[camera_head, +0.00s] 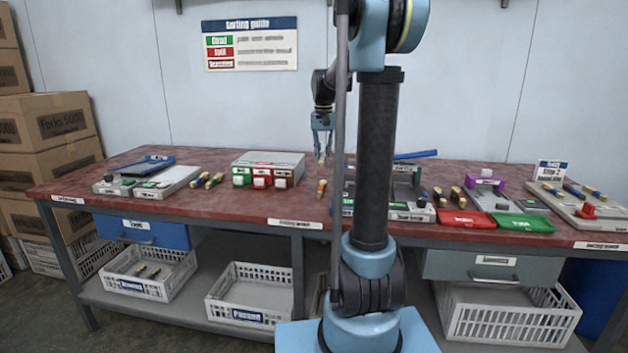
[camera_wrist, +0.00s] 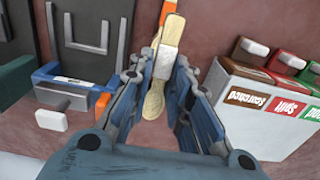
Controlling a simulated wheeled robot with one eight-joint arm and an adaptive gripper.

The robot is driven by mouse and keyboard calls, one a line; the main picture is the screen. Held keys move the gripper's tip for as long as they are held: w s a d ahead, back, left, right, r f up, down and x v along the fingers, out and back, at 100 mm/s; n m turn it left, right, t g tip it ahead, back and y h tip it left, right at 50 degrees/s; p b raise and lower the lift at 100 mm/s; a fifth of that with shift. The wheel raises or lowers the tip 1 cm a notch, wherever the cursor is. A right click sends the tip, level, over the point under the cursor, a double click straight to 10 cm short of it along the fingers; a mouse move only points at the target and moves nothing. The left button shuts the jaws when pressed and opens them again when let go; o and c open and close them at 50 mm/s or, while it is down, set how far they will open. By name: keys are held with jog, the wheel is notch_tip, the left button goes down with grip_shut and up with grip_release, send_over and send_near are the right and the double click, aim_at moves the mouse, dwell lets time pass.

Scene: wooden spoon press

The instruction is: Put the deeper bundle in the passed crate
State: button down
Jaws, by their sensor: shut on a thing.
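My gripper (camera_head: 322,152) is above the middle of the table in the head view, with its fingers pointing down. In the wrist view, my gripper (camera_wrist: 165,95) is shut on a pale wooden spoon bundle (camera_wrist: 154,100) with a whitish band around it. Another bundle with an orange band (camera_head: 321,188) lies on the table below the gripper. A pair of dark-banded bundles (camera_head: 205,181) lies left of the label box, and another pair (camera_head: 448,198) lies right of my arm. The passed crate (camera_head: 215,292), white and slatted, stands on the lower shelf. I cannot tell which bundle is deeper.
A box with green, red and brown labelled fronts (camera_head: 268,163) stands on the table (camera_head: 130,210). The press stands partly behind my arm. Another white crate (camera_head: 120,270) holding bundles is on the lower shelf at left. Red and green trays (camera_head: 524,223) lie at right.

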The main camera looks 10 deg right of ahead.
send_over(312, 182)
notch_tip(312, 182, down, 5)
jog(key=shift+w+d+r, duration=0.1)
jog(key=shift+w+r, duration=0.05)
jog(key=shift+f, duration=2.6)
jog(key=c, duration=1.5)
grip_release()
jog(key=shift+o, duration=0.2)
